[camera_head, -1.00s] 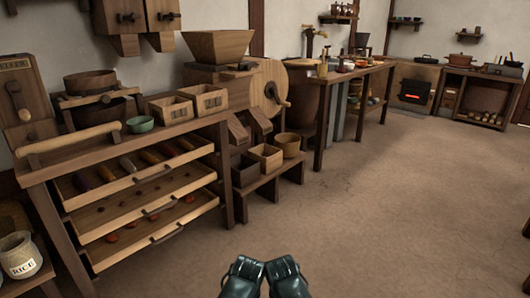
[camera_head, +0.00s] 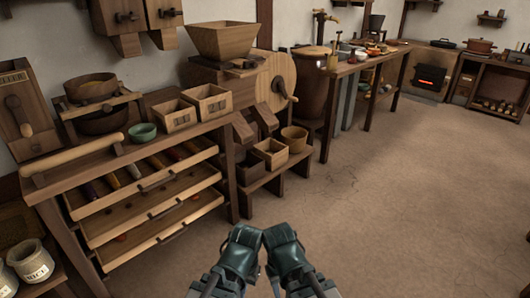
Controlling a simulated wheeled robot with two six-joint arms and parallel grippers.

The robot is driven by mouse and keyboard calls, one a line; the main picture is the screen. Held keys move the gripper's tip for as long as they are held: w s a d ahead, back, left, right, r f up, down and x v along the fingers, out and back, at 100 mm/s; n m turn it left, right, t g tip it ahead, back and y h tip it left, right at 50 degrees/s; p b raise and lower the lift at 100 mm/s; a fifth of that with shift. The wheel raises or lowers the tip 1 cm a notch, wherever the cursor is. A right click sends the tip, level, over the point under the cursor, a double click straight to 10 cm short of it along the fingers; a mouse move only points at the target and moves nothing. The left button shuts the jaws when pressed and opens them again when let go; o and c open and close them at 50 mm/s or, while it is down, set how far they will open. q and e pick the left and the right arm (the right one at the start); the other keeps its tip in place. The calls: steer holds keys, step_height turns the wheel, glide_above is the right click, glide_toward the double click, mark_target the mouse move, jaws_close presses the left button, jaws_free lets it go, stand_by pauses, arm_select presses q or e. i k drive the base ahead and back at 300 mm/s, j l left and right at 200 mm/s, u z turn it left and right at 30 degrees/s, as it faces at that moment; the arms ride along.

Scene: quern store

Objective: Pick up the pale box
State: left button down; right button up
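Several light wooden boxes are in view, and I cannot tell for sure which is the pale box. Two open ones with labelled fronts, a left box (camera_head: 175,121) and a right box (camera_head: 209,108), stand side by side on the drawer cabinet. Another light box (camera_head: 271,158) sits on the low bench beneath the mill, between a dark box (camera_head: 247,171) and a round tub (camera_head: 294,140). My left gripper (camera_head: 246,234) and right gripper (camera_head: 278,232) are close together at the bottom centre, over the floor, away from all boxes. Their finger gaps are not clear.
The drawer cabinet (camera_head: 222,133) stands left with its drawers pulled out. A green bowl (camera_head: 143,132) is on top. Jars (camera_head: 31,263) stand at lower left. The mill (camera_head: 222,77) is behind the bench. The floor (camera_head: 400,190) is clear centre and right.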

mark_target(271, 154)
steer(key=i+l+u, duration=0.4)
steer(key=i+l, duration=0.45)
steer(key=i, duration=0.35)
steer(key=i+l+u, duration=0.4)
steer(key=i+l, duration=0.7)
